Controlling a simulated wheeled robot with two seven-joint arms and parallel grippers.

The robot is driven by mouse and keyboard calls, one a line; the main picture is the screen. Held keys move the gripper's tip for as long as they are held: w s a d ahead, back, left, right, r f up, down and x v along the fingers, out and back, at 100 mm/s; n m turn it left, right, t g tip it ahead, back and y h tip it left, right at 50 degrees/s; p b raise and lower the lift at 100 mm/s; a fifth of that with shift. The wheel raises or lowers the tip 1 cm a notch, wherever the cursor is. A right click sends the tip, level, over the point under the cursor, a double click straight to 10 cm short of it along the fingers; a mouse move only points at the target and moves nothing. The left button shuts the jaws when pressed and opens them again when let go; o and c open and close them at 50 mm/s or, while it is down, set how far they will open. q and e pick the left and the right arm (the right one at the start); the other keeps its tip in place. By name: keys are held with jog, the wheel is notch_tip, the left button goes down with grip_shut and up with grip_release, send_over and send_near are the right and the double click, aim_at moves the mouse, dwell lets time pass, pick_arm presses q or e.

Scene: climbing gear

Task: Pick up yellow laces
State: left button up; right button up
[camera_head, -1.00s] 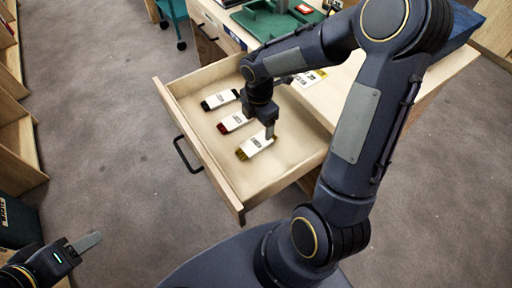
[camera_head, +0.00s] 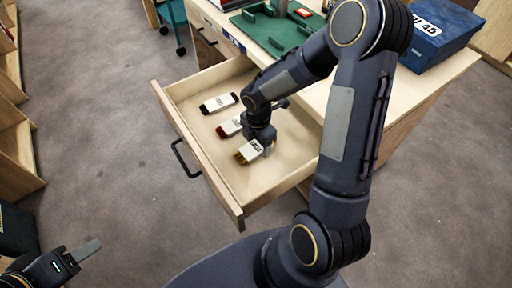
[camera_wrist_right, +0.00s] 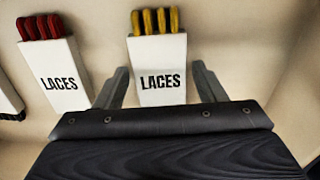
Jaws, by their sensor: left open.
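The yellow laces (camera_head: 249,151) are a white pack labelled LACES with yellow lace ends, lying in the open drawer. In the right wrist view the yellow laces (camera_wrist_right: 160,70) sit between the two fingers of my right gripper (camera_wrist_right: 160,78), with a small gap on each side. In the head view my right gripper (camera_head: 265,147) is down at the pack and partly hides it. My left gripper (camera_head: 78,254) is open and empty at the lower left, over the floor, far from the drawer.
A red laces pack (camera_wrist_right: 58,75) lies just left of the yellow one. A black laces pack (camera_head: 219,103) lies farther back in the drawer (camera_head: 205,165). A blue box (camera_head: 440,32) and a green tray (camera_head: 262,30) stand on the table top.

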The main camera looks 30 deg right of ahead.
jog(key=c, duration=0.7)
jog(key=shift+r, duration=0.1)
